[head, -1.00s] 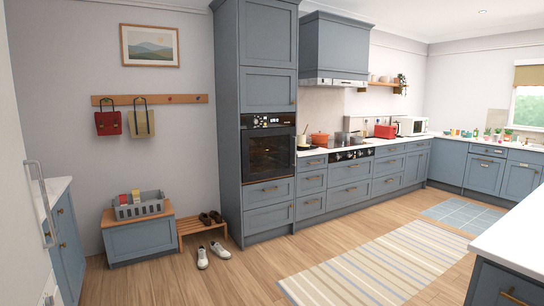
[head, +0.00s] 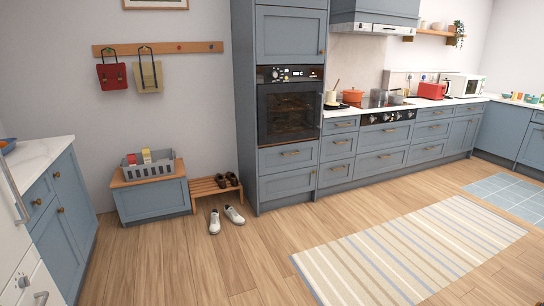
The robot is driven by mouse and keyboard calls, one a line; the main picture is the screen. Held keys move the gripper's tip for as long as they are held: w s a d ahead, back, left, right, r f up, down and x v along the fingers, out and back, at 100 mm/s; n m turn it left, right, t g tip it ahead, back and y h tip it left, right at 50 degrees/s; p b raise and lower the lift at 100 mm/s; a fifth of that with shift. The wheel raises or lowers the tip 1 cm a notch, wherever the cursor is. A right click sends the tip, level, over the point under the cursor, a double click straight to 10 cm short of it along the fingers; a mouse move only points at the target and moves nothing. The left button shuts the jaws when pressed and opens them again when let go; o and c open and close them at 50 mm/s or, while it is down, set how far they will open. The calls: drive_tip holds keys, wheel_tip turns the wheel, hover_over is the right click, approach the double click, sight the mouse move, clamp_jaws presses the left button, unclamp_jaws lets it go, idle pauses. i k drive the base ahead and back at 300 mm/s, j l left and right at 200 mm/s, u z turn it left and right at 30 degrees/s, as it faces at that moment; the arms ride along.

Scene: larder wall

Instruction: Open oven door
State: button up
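The oven (head: 290,105) is built into a tall blue-grey cabinet near the middle of the head view. Its dark glass door (head: 289,111) looks shut, and racks show dimly through it. A control panel (head: 290,74) with knobs and a display sits above the door. My gripper is not in view.
Shoes (head: 226,217) lie on the floor beside a low wooden rack (head: 215,188) left of the oven. A storage bench (head: 151,195) holds a grey crate (head: 147,171). A striped rug (head: 410,250) covers the right floor. Bare wooden floor (head: 250,250) lies before the oven.

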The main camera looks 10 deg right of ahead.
sight(290, 111)
drive_tip(key=i+l+z, duration=0.25)
drive_tip(key=i, duration=0.5)
drive_tip(key=i+z, duration=0.3)
drive_tip(key=i, duration=2.7)
drive_tip(key=i+u, duration=0.15)
drive_tip(key=i, duration=0.4)
drive_tip(key=i+l+u, duration=0.15)
drive_tip(key=i, duration=0.35)
drive_tip(key=i+l+u, duration=0.15)
drive_tip(key=i, duration=0.4)
